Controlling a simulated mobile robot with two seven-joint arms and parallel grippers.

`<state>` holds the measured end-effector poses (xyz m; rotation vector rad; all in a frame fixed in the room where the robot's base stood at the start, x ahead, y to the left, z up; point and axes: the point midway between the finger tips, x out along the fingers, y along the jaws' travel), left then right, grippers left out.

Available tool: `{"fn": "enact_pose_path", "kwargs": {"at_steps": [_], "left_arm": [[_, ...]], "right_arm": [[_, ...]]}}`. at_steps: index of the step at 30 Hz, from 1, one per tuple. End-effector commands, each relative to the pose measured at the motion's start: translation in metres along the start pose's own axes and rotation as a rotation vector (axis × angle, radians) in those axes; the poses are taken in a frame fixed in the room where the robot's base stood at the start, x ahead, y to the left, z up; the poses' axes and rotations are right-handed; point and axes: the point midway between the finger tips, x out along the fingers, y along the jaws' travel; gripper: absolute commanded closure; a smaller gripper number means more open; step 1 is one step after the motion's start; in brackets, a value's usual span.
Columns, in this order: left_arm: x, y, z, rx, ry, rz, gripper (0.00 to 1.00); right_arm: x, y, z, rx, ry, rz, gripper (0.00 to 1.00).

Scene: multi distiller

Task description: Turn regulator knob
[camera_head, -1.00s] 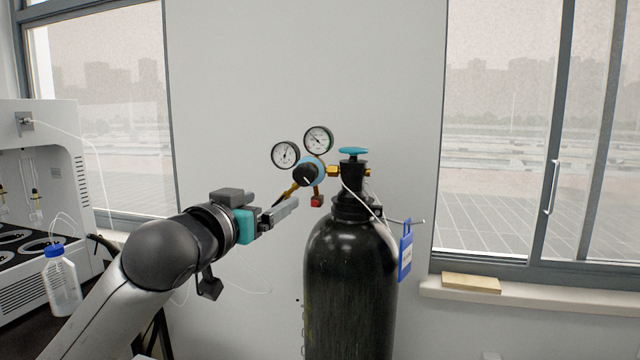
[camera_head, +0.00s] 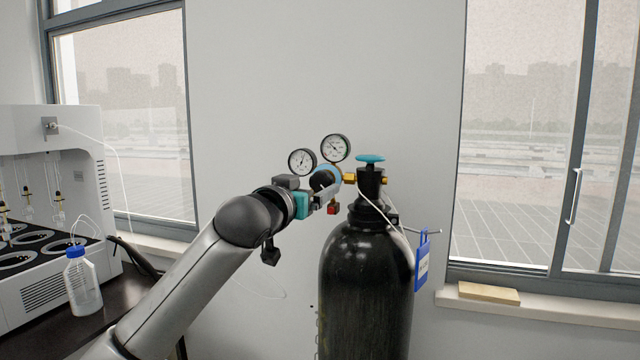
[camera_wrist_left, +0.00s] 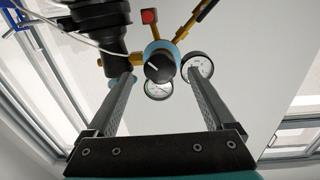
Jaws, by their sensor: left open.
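The black regulator knob (camera_head: 321,180) sits on a blue-ringed regulator body with two round gauges above it. In the left wrist view the knob (camera_wrist_left: 158,67) has a white pointer line and shows between my finger tips, apart from both. My left gripper (camera_head: 328,191) is open and empty, with its fingers close in front of the knob. It also shows in the left wrist view (camera_wrist_left: 158,82). In the head view the fingers partly cover the knob. My right gripper is not in view.
The regulator joins a black gas cylinder (camera_head: 366,285) with a teal valve handwheel (camera_head: 370,158) and a blue tag (camera_head: 422,258). A red-ended outlet (camera_head: 333,209) hangs below the regulator. At the left are a white machine (camera_head: 55,190) and a blue-capped bottle (camera_head: 83,285).

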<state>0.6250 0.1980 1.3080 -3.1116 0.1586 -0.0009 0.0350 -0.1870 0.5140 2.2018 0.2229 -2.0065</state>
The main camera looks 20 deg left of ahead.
Motion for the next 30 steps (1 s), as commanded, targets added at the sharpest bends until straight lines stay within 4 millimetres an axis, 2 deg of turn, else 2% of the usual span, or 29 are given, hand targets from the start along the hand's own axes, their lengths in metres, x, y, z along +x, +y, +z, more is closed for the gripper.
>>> {"fn": "enact_pose_path", "kwargs": {"at_steps": [6,12,25,26,30], "left_arm": [[0.026,0.000,-0.001,0.000,0.000,-0.001,0.12],[0.040,0.000,-0.001,0.000,0.001,0.000,0.12],[0.046,0.000,0.000,0.001,0.001,0.000,0.12],[0.046,0.000,0.000,0.001,0.001,0.000,0.13],[0.046,0.000,0.000,0.001,0.001,0.000,0.29]], "right_arm": [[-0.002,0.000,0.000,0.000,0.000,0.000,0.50],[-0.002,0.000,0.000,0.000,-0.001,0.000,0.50],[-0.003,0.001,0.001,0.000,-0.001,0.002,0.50],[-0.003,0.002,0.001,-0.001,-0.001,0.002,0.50],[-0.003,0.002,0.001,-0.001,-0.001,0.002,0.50]]}}
